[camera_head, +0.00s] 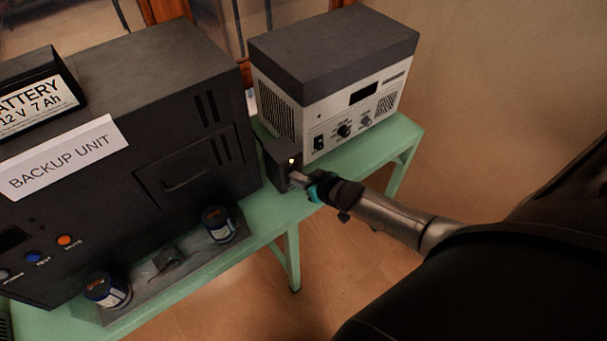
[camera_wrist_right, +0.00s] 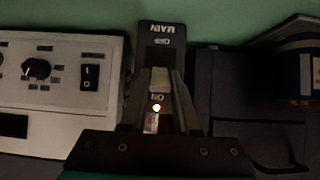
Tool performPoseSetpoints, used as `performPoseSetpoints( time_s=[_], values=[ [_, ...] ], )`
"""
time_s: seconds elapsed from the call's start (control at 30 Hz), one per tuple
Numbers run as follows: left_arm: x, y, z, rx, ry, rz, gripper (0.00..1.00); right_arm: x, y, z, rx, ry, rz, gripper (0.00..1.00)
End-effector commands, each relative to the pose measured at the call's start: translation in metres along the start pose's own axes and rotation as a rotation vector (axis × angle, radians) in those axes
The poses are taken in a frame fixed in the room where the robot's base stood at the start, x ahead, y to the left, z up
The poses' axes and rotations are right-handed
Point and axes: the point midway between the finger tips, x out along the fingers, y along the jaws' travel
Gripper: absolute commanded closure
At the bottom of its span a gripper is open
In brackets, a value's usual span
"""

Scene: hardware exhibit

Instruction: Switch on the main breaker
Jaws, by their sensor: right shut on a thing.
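The main breaker is a small dark box (camera_head: 280,160) between the backup unit and the grey-white device. In the wrist view its face (camera_wrist_right: 161,32) reads MAIN and OFF, upside down, with ON printed nearer my gripper. My right gripper (camera_head: 297,178) is at the breaker's front. In the wrist view its two fingers (camera_wrist_right: 160,88) are shut around the pale lever (camera_wrist_right: 158,76), between the OFF and ON marks. The fingers partly hide the lever. My left gripper is out of view.
The grey-white device (camera_head: 345,118) stands close on the right.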

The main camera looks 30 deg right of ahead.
Motion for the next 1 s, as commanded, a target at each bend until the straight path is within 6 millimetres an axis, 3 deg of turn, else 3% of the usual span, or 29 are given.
performPoseSetpoints(
  time_s=[0.63, 0.67, 0.9, 1.0],
  values=[
    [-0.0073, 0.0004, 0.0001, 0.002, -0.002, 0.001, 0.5, -0.0002, 0.0005, -0.0003, 0.0, -0.039, 0.001, 1.0],
    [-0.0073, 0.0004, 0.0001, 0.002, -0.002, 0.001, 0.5, -0.0002, 0.0005, -0.0004, 0.0, -0.039, 0.001, 0.67],
    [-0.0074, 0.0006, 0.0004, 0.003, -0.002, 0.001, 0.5, -0.0002, 0.0003, -0.0014, 0.0, -0.036, 0.0, 0.4],
    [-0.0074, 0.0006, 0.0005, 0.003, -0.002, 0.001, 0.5, -0.0001, 0.0002, -0.0017, 0.0, -0.035, 0.0, 0.4]
  ],
)
